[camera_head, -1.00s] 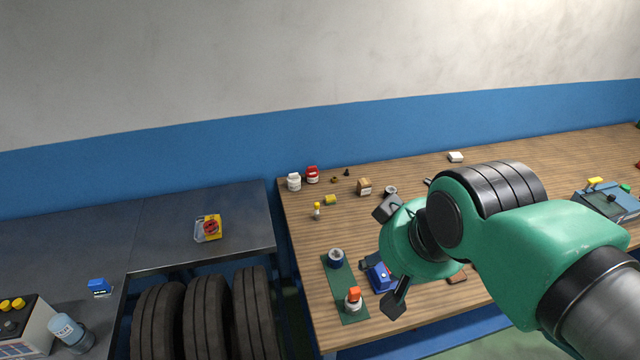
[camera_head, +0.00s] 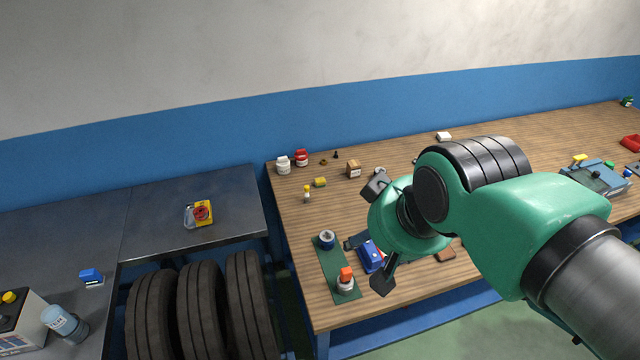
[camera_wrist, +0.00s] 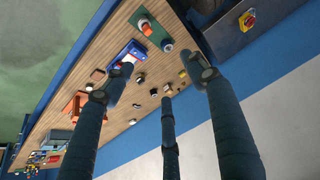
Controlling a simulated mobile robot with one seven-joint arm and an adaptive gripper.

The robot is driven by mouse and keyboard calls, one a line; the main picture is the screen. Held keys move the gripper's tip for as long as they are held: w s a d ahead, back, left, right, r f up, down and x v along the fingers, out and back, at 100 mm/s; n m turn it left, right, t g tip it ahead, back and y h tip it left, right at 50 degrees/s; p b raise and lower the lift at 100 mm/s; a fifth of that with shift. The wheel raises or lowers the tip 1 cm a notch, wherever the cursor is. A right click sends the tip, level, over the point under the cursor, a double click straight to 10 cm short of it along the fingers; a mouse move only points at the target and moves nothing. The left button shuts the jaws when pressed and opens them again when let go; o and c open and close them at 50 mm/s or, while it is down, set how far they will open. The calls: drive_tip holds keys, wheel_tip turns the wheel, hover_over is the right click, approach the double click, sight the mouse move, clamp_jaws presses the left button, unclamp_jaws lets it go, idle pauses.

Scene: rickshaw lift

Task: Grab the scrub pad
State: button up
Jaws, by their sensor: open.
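I cannot tell for certain which thing is the scrub pad. A small yellow-green block (camera_head: 320,182) lies on the wooden bench (camera_head: 290,225) and looks most like one. Another small yellow piece (camera_head: 580,158) lies by the grey-blue case at the far right. My gripper (camera_head: 379,232) is open and empty above the bench, to the right of and nearer than the yellow-green block. In the wrist view its dark fingers (camera_wrist: 165,85) are spread apart, with nothing between them. My gripper and arm hide part of the bench middle.
A green mat (camera_head: 335,270) bears a dark roll and an orange-capped jar (camera_head: 345,280). A blue box (camera_head: 371,256) lies beside it, close to my gripper. White and red jars (camera_head: 302,158) stand at the back left. Tyres (camera_head: 203,310) stand below the dark table (camera_head: 150,215).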

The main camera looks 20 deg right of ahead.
drive_tip(key=w+d+f+p, duration=0.1)
drive_tip(key=w+d+p, duration=0.1)
drive_tip(key=w, duration=1.5)
drive_tip(key=w+d+f+p, duration=0.1)
drive_tip(key=w+p, duration=0.1)
drive_tip(key=w, duration=1.5)
drive_tip(key=w+d+f+p, duration=0.2)
drive_tip(key=w+d+f, duration=0.1)
drive_tip(key=w+f, duration=0.9)
drive_tip(key=w+d+f+g+p, duration=0.1)
drive_tip(key=w+d+f, duration=0.3)
drive_tip(key=w+f, duration=0.8)
wheel_tip(320, 180, down, 4)
drive_tip(key=shift+r+p, duration=0.25)
drive_tip(key=shift+p, duration=0.35)
drive_tip(key=shift+f, duration=0.1)
hover_over(320, 182)
drive_tip(key=s, duration=0.1)
drive_tip(key=shift+s+d+f, duration=0.1)
drive_tip(key=shift+d+f, duration=0.05)
drive_tip(key=shift+f, duration=1.8)
drive_tip(key=shift+d+f, duration=0.1)
drive_tip(key=shift+f, duration=1.85)
